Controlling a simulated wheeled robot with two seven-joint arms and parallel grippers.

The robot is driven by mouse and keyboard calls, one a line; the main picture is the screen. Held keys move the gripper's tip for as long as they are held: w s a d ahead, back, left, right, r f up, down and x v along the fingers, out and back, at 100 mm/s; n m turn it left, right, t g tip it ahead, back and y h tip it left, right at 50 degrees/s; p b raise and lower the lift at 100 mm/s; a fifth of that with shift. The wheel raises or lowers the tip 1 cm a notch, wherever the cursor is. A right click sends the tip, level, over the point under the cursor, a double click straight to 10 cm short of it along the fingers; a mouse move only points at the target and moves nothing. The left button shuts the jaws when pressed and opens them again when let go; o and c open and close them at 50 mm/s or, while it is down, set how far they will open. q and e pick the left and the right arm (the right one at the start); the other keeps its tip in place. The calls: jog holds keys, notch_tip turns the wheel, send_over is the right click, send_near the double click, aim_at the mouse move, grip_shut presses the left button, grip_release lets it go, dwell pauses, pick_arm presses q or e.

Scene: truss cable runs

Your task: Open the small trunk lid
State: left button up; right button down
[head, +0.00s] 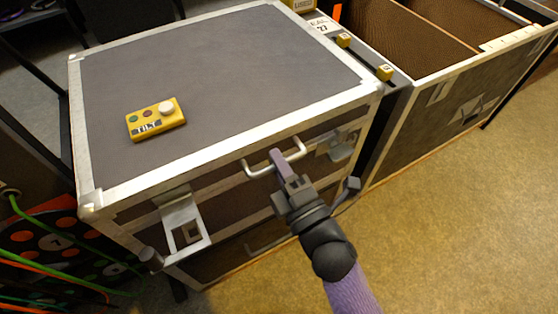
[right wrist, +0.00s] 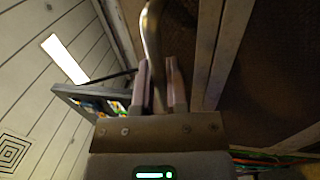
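The small trunk has a dark grey lid (head: 225,75) edged in pale metal, and the lid lies flat and closed in the head view. A bent metal handle (head: 256,171) sticks out at the lid's front edge. My right gripper (head: 278,157) reaches it from the front. In the right wrist view its two fingers (right wrist: 158,90) stand on either side of the handle bar (right wrist: 152,35) and look closed on it. A metal latch (head: 181,213) shows on the front left and another (head: 342,146) on the front right. My left gripper is out of view.
Green and orange cables (head: 50,245) run at lower left. The floor at front right is clear.

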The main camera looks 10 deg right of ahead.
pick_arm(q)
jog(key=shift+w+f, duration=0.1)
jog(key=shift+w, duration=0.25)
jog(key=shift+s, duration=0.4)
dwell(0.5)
